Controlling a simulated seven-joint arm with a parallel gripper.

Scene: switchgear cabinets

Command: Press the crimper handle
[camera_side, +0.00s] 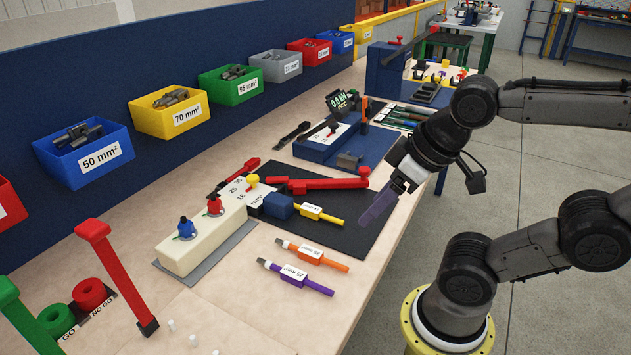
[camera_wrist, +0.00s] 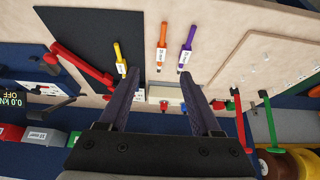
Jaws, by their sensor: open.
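A red crimper handle (camera_side: 320,184) lies low over the black mat and ends in a red upright grip. A second red bar (camera_side: 240,172) lies behind it. In the wrist view the red handle (camera_wrist: 82,67) is left of my fingers, and the cream crimper body (camera_wrist: 166,96) shows partly between them. My gripper (camera_side: 378,208) is open and empty, above the bench's front edge, right of the handle and apart from it.
Orange (camera_side: 312,254) and purple (camera_side: 296,277) cables lie in front. A blue tester (camera_side: 345,145) stands behind. Red (camera_side: 115,275) and green posts are at lower left. Labelled bins line the wall.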

